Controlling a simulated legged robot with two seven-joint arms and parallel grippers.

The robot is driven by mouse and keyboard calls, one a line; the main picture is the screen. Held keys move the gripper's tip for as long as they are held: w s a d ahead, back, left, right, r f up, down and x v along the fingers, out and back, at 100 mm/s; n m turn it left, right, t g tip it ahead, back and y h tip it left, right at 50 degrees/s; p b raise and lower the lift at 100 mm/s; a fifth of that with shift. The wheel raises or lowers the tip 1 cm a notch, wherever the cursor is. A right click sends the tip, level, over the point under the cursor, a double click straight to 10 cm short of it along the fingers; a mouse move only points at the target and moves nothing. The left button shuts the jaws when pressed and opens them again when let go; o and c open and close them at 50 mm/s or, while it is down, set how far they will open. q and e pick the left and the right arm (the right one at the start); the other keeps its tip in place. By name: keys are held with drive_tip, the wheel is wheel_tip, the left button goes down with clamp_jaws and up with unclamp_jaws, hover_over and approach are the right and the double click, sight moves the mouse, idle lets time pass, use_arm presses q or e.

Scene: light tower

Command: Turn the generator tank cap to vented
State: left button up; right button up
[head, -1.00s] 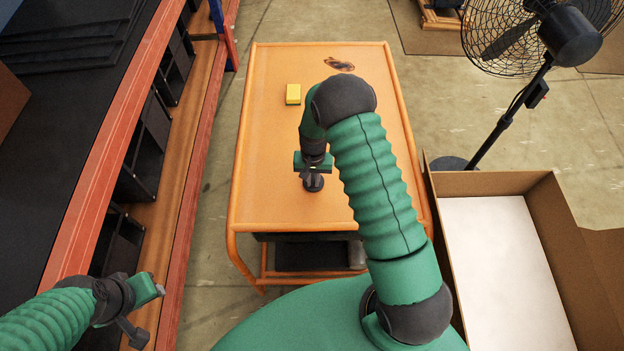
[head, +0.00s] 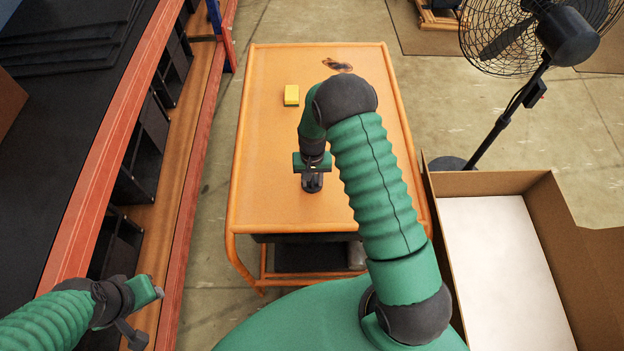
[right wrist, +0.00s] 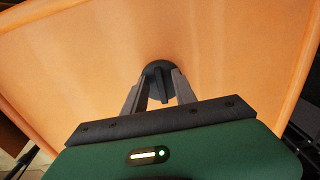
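A dark round cap with a raised ridge (right wrist: 158,72) sits on an orange surface in the right wrist view. In the head view it is largely hidden under my right gripper (head: 312,184), near the front of the orange cart top. My right gripper (right wrist: 160,90) is over the cap, with its two grey fingers apart and the ridge between them. A gap seems to show beside the ridge; whether a fingertip touches the cap I cannot tell. My left gripper (head: 152,308) is at lower left, away from the cart, holding nothing visible; its finger opening is unclear.
A black fan (head: 570,35) and an open cardboard box (head: 500,183) stand on the right. A red-framed shelf (head: 130,110) runs along the left.

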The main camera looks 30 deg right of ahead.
sight(312, 183)
drive_tip(key=shift+r, duration=0.1)
wheel_tip(312, 183, up, 16)
drive_tip(key=shift+r+b, duration=0.25)
drive_tip(key=shift+b, duration=0.1)
idle(0.4)
